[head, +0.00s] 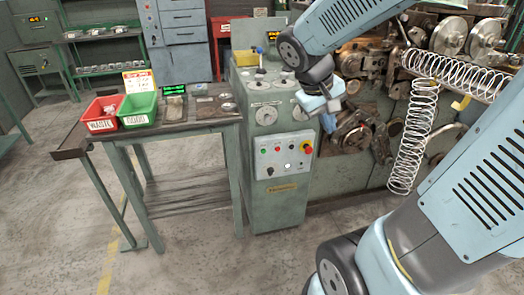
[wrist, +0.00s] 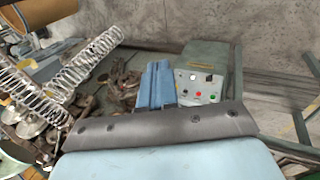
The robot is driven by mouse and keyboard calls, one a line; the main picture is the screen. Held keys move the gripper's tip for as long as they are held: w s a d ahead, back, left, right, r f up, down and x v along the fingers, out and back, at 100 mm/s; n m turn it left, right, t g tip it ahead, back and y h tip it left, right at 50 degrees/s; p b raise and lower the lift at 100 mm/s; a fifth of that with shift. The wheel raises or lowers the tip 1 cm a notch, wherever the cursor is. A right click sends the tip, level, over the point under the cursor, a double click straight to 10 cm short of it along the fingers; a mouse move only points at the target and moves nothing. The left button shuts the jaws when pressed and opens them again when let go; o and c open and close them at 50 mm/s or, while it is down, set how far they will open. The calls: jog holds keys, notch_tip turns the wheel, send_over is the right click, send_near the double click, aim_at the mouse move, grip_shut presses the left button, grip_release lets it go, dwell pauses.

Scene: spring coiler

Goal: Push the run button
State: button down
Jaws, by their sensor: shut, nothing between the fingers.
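The control panel (head: 284,156) is a pale plate on the front of the green machine cabinet. It carries a green button (head: 264,151), a red button (head: 277,149) and other small controls; their labels are too small to read, so I cannot confirm which is run. A larger red knob on yellow (head: 307,147) sits at its right. My gripper (head: 328,124) is shut and empty, pointing down, above and right of the panel and apart from it. In the wrist view the blue fingers (wrist: 158,66) stand just left of the panel (wrist: 203,84), and its green button (wrist: 183,92) shows.
A green table (head: 190,124) with a red bin (head: 102,113) and a green bin (head: 137,110) stands left of the cabinet. Coiling machinery (head: 357,128) and large springs (head: 412,137) are at the right. The floor in front of the cabinet is clear.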

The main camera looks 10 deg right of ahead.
aim_at(264, 151)
jog(key=w+d+f+n+t+h, duration=0.15)
jog(key=w+f+n+h, duration=0.55)
jog(key=w+f, duration=0.8)
jog(key=w+a+f+n+t, duration=0.4)
jog(key=f, duration=0.6)
jog(key=w+a+f+n+t+y, duration=0.1)
jog(key=w+a+f+n+t, duration=0.2)
jog(key=f, duration=0.7)
jog(key=shift+w+a+f+n+t, duration=0.15)
jog(key=shift+w+a+n+t, duration=0.25)
jog(key=shift+w+a+t, duration=0.55)
jog(key=shift+w+d, duration=0.2)
jog(key=shift+d, duration=0.15)
jog(key=shift+w, duration=4.4)
jog(key=shift+w, duration=0.15)
jog(key=shift+w, duration=0.25)
